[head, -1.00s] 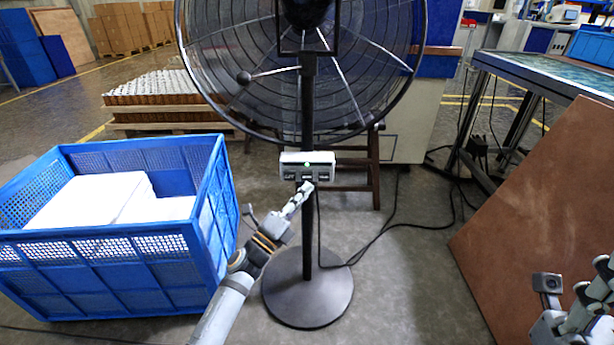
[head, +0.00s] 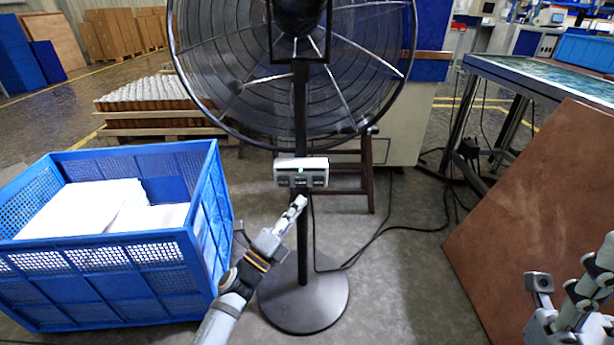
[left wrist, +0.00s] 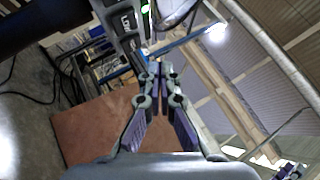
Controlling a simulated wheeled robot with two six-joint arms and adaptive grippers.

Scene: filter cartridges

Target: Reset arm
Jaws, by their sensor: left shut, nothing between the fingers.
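My left gripper (head: 298,203) is shut and empty, just below the white control box (head: 301,172) on the fan's post, and apart from it. The box has a lit green light and a row of dark buttons. In the left wrist view the left gripper's fingertips (left wrist: 160,68) are together, and part of the control box (left wrist: 122,22) shows at the top. My right gripper (head: 590,275) shows only partly at the right edge of the head view; its fingertips are not clear.
The large black fan (head: 292,75) stands on a round base (head: 303,302). A blue crate (head: 110,255) with white contents is to its left. A brown board (head: 535,205) leans at the right. A black cable (head: 385,232) runs over the floor.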

